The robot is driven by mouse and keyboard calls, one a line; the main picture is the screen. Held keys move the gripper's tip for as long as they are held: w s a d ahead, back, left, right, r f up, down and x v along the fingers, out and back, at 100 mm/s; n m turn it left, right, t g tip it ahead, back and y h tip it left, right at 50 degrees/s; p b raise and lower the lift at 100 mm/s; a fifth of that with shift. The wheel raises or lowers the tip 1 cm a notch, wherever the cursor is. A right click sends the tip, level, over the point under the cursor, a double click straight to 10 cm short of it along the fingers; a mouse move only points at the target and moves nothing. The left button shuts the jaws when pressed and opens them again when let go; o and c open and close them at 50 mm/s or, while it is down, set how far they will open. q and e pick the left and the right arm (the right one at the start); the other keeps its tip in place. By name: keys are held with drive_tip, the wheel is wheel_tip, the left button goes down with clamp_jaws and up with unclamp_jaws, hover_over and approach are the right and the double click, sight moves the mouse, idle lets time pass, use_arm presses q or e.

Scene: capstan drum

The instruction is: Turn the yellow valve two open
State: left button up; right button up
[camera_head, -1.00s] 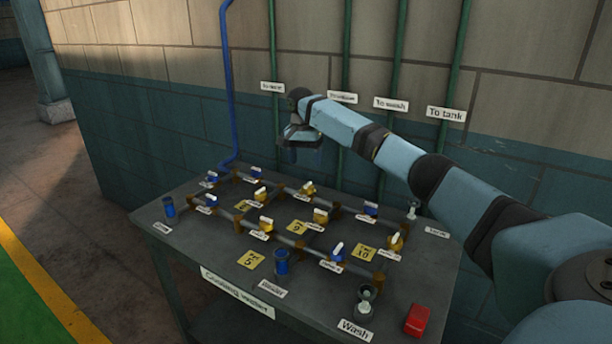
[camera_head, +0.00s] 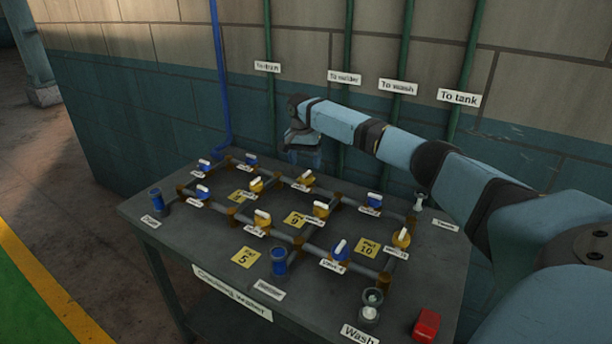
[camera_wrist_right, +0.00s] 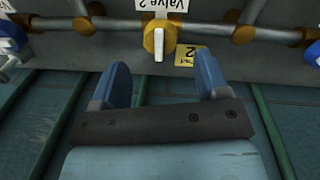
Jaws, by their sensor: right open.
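The yellow valve (camera_head: 304,182) with a white handle sits in the back pipe row of the bench, between two blue valves. In the right wrist view the yellow valve (camera_wrist_right: 158,40) has a "Valve 2" label beside it, and its white handle points down toward my fingers. My right gripper (camera_head: 304,158) is behind and above this valve in the head view. In the right wrist view the right gripper (camera_wrist_right: 163,80) is open and empty, with the valve just beyond its fingertips, between them in line and apart from both. My left gripper is not in view.
The dark bench (camera_head: 215,255) carries other yellow and blue valves on pipes with small labels. A red box (camera_head: 427,326) stands at the front right corner. The wall with vertical pipes (camera_head: 408,45) is close behind my right gripper.

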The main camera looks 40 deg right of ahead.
sight(306, 173)
wheel_tip(306, 173, down, 5)
drive_tip(key=shift+s+d+f, duration=0.1)
drive_tip(key=shift+s, duration=0.05)
drive_tip(key=c, duration=0.9)
